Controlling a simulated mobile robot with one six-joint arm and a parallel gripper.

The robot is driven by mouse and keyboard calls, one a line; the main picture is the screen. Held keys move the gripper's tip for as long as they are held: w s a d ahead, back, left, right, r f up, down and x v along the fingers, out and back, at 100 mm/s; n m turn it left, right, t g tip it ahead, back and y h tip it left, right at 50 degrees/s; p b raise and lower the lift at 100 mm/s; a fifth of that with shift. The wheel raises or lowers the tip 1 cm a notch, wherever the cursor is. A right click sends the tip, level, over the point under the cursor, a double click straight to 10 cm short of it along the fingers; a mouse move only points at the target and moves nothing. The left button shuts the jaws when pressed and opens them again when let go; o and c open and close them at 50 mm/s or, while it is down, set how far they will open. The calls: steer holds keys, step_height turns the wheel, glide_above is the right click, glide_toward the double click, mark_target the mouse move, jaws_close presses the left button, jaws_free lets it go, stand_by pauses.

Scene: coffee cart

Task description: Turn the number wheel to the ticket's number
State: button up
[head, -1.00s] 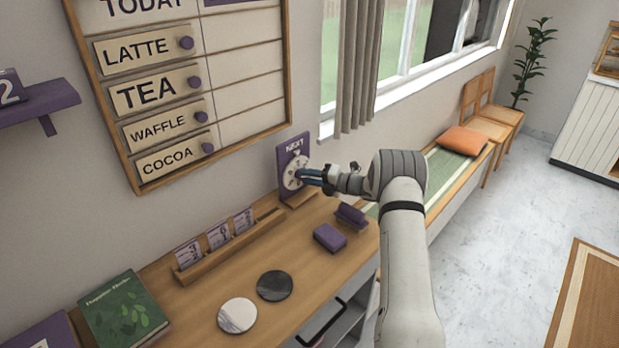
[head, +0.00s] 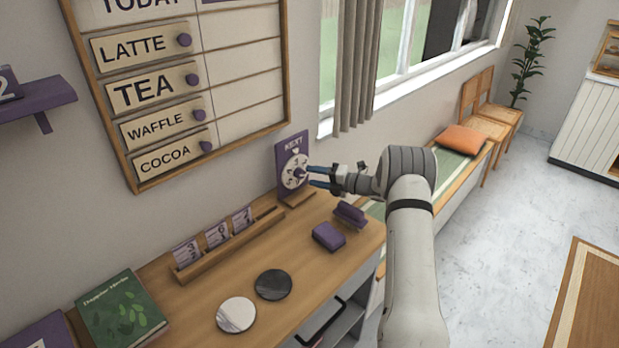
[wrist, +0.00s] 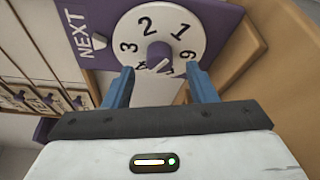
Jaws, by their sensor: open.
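The number wheel (head: 294,175) is a white disc with black numerals and a purple centre knob (wrist: 160,53), on an upright purple board (wrist: 185,10) marked NEXT. In the wrist view a white pointer mark on the board lies beside the 3, with 2 and 1 further round the disc. My gripper (head: 313,176) is open in front of the wheel. In the wrist view its blue fingers (wrist: 160,88) stand apart on either side below the knob, not closed on it. Small tickets (head: 217,235) stand in a wooden rack; their numbers are hard to read.
A purple block (head: 329,236) and a small purple holder (head: 350,214) lie on the wooden counter near my arm. A black disc (head: 273,284), a white disc (head: 236,314) and a green book (head: 122,308) lie nearer.

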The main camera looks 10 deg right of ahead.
steer(key=v, duration=0.5)
steer(key=shift+b, duration=0.4)
